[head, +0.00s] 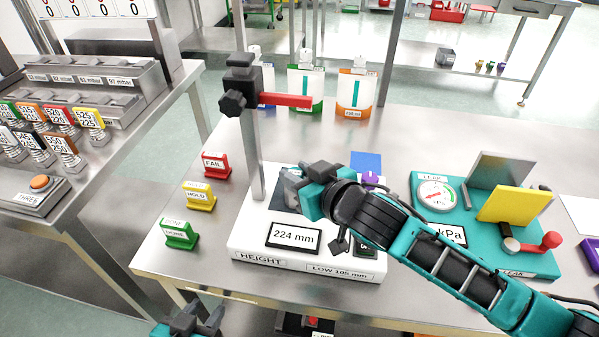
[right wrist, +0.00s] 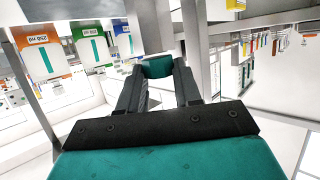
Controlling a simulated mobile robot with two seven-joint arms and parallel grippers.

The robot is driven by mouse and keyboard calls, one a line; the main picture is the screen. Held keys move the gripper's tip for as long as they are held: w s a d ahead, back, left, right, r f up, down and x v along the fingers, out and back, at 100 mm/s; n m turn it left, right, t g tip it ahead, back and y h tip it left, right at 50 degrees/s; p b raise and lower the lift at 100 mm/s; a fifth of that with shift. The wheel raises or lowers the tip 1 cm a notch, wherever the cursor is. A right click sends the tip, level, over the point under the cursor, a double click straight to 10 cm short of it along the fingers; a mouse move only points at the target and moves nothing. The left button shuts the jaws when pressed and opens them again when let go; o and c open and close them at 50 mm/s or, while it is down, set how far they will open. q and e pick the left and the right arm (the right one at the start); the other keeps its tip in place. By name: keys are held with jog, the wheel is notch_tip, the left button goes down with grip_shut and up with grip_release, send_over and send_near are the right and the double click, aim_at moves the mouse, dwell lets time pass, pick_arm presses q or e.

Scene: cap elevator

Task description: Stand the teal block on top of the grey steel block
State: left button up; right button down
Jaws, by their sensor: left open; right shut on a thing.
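My right gripper (head: 286,187) is over the white height gauge (head: 252,241), in front of its post. In the right wrist view it (right wrist: 158,80) is shut on the teal block (right wrist: 157,66), which sits between the fingertips. The teal block cannot be made out in the head view. I cannot make out the grey steel block in either view; the arm and gripper cover part of the gauge. The gauge's display reads 224 mm. My left gripper (head: 198,317) is open and empty at the bottom edge, low in front of the table.
A red gauge arm (head: 286,100) juts right from the upright post (head: 249,150). Red FAIL (head: 216,165), yellow HOLD (head: 199,197) and green (head: 179,235) markers stand left of the gauge. A teal leak tester (head: 430,222) stands right.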

jog(key=shift+f, duration=0.2)
jog(key=c, duration=0.7)
grip_release()
jog(key=v, duration=1.3)
jog(key=shift+p, duration=0.3)
